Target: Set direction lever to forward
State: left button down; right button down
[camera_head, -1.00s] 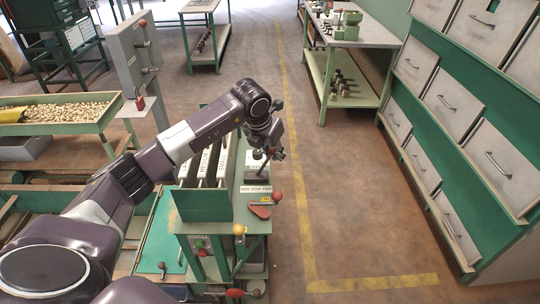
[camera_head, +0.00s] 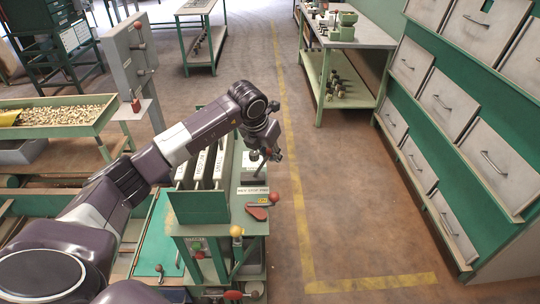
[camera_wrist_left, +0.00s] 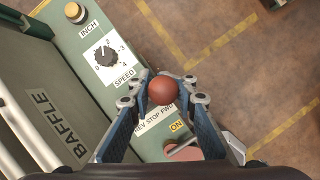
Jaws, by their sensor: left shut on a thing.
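The direction lever has a red ball knob (camera_wrist_left: 163,90), seen between the fingertips of my left gripper (camera_wrist_left: 163,88) in the left wrist view. The gripper is shut on this knob, pointing down at the machine top. In the head view my left gripper (camera_head: 266,153) is above the REV STOP FWD plate (camera_head: 253,190); the plate also shows in the left wrist view (camera_wrist_left: 153,120). The fingers partly hide the lever in the head view, and I cannot tell which position it stands in. My right gripper is not in view.
A SPEED dial (camera_wrist_left: 106,55) and a yellow INCH button (camera_wrist_left: 74,11) are on the same panel. A yellow knob (camera_head: 237,230) is on the near side. The floor at right is open.

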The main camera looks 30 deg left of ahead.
pick_arm(q)
jog(key=shift+s+d+f, duration=0.3)
jog(key=shift+d+f, duration=0.15)
jog(key=c, duration=2)
grip_release()
jog(key=shift+c, duration=0.2)
jog(key=o, duration=0.4)
jog(key=shift+d+r, duration=0.1)
jog(key=shift+r, duration=0.05)
jog(key=shift+c, duration=0.2)
jog(key=shift+a+r, duration=0.25)
jog(key=shift+r, duration=0.3)
jog(key=v, duration=1.1)
jog(key=shift+s, duration=0.15)
